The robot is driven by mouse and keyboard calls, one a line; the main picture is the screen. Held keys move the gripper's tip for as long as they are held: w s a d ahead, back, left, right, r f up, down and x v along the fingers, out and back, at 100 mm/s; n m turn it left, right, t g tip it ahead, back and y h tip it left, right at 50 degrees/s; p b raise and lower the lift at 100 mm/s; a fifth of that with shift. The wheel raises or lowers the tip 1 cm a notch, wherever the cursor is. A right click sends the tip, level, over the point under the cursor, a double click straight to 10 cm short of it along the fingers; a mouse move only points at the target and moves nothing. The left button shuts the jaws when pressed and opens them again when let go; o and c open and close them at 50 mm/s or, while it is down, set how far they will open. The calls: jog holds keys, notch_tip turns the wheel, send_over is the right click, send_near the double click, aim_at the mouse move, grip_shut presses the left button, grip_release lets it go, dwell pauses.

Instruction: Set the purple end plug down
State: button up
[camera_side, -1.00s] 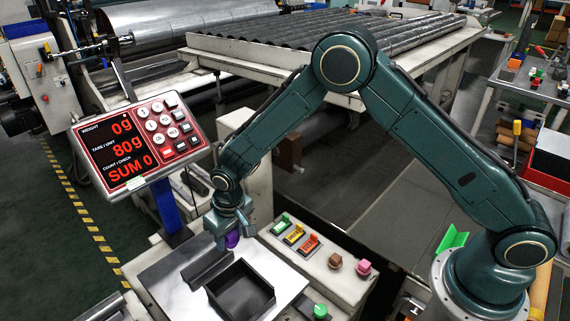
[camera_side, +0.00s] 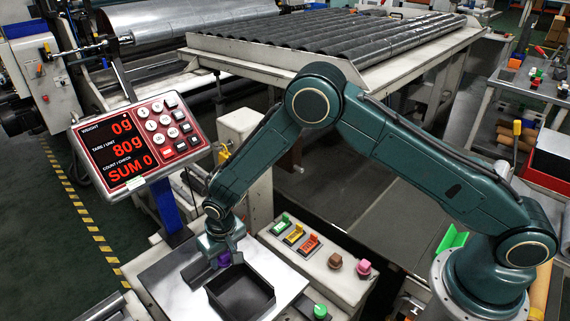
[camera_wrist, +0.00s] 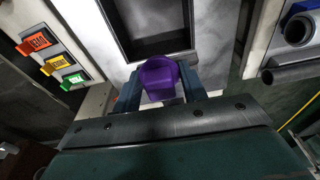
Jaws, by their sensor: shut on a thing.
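The purple end plug (camera_wrist: 160,78) sits between the two fingers of my gripper (camera_wrist: 161,88) in the wrist view. My gripper is shut on it. In the side view the purple end plug (camera_side: 223,259) shows under my gripper (camera_side: 222,258), over the far part of the pale scale plate (camera_side: 163,277). It is close to the black square tray (camera_side: 241,308) on that plate. I cannot tell whether the plug touches the plate. In the wrist view the black tray (camera_wrist: 153,48) lies just beyond the plug.
A red scale display (camera_side: 140,140) reads 0g, 80g and SUM 0. Green, yellow and orange switches (camera_side: 295,234) and brown and pink knobs (camera_side: 349,264) stand to the right. A dark channel-shaped holder (camera_side: 198,271) lies left of the tray.

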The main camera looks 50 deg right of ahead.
send_over(230, 289)
jog(key=f, duration=0.9)
jog(key=shift+s+f, duration=0.3)
jog(key=shift+s, duration=0.05)
jog(key=shift+f, duration=0.15)
jog(key=shift+f, duration=1.75)
jog(key=shift+f, duration=0.15)
jog(key=o, duration=0.9)
jog(key=shift+o, duration=0.2)
jog(key=shift+s+r, duration=0.3)
jog(key=shift+r, duration=1.75)
jog(key=shift+s+r, duration=0.3)
jog(key=shift+r, duration=1.7)
jog(key=shift+s+r, duration=0.3)
jog(key=shift+r, duration=1.75)
